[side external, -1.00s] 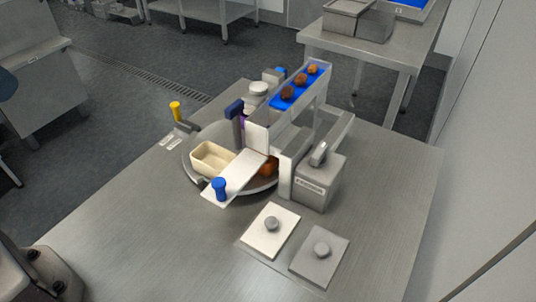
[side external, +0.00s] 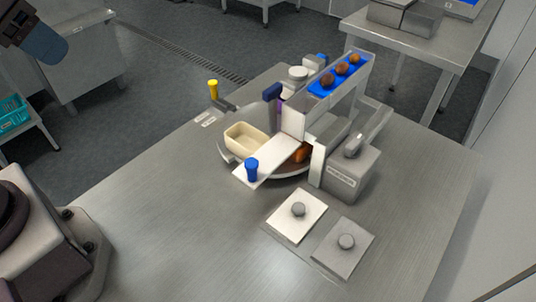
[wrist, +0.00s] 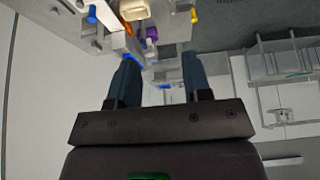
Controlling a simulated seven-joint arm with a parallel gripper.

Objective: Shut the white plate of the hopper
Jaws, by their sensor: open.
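A long white plate (side external: 270,160) with a blue knob (side external: 252,169) slants out from the lower front of the hopper (side external: 330,90), over a round grey dish. Its inner end meets the white upright face (side external: 294,120) of the hopper. Brown dates (side external: 341,69) lie on the hopper's blue sloping bed. My gripper (side external: 45,45) shows partly at the top left corner, far from the plate and touching nothing. In the wrist view my gripper (wrist: 160,58) is open and empty, its two fingers wide apart. The blue knob also shows there (wrist: 91,14), small, at the top.
A cream tub (side external: 244,140) stands on the dish beside the plate. A grey box (side external: 352,175) sits at the right. Two knobbed pads (side external: 298,210) lie in front.

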